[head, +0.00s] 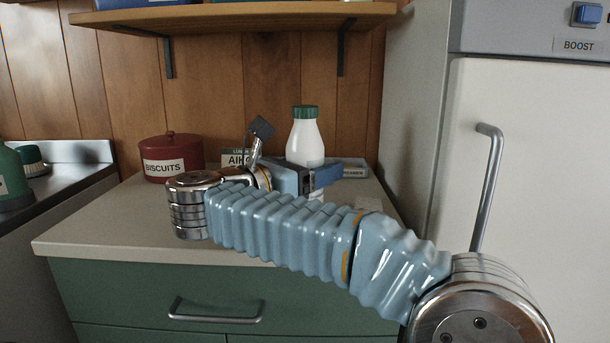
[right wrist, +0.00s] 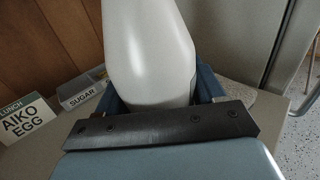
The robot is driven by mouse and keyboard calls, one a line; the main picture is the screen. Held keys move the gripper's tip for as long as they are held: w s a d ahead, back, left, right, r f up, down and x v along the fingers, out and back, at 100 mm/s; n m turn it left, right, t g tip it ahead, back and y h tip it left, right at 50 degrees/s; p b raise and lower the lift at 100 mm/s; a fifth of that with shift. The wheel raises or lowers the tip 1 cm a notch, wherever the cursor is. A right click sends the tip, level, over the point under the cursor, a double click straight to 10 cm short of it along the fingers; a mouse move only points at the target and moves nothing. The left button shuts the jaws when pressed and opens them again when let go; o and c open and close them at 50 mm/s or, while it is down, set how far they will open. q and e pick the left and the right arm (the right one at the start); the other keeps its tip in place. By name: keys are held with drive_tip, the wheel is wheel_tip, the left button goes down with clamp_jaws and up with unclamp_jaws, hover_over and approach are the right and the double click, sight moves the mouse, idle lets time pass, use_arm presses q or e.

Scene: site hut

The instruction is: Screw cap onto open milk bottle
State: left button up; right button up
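The milk bottle (head: 305,143) is white and stands upright on the worktop (head: 110,225). A green cap (head: 305,112) sits on its top; I cannot tell how tightly. My right gripper (head: 325,175) reaches the bottle's lower part from the left, its blue fingers on either side. In the right wrist view the white bottle body (right wrist: 150,50) rises between the fingers (right wrist: 155,95), which appear closed against it. The bottle's top is out of that view, and the gripper hides much of its base in the head view. My left gripper is not in view.
A red biscuit tin (head: 170,157) stands at the left. A lunch sign (right wrist: 25,120) and a sugar box (right wrist: 82,88) are near the bottle. A wooden shelf (head: 235,14) hangs above. A white fridge (head: 540,170) is at the right. The worktop's front left is clear.

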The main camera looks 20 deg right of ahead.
sight(313, 122)
drive_tip(key=c, duration=0.9)
drive_tip(key=shift+r, duration=0.1)
drive_tip(key=shift+r, duration=0.25)
wheel_tip(313, 122, up, 2)
drive_tip(key=shift+r, duration=0.2)
drive_tip(key=s+r, duration=0.2)
drive_tip(key=s+a+r, duration=0.1)
drive_tip(key=s+r, duration=0.1)
drive_tip(key=r, duration=0.1)
drive_tip(key=shift+s+a+r, duration=0.15)
drive_tip(key=shift+s+r, duration=0.05)
drive_tip(key=shift+r, duration=0.05)
drive_tip(key=s+a+r+b, duration=0.2)
drive_tip(key=s+r, duration=0.2)
drive_tip(key=s, duration=0.5)
drive_tip(key=shift+a+r, duration=0.2)
drive_tip(key=shift+a, duration=0.1)
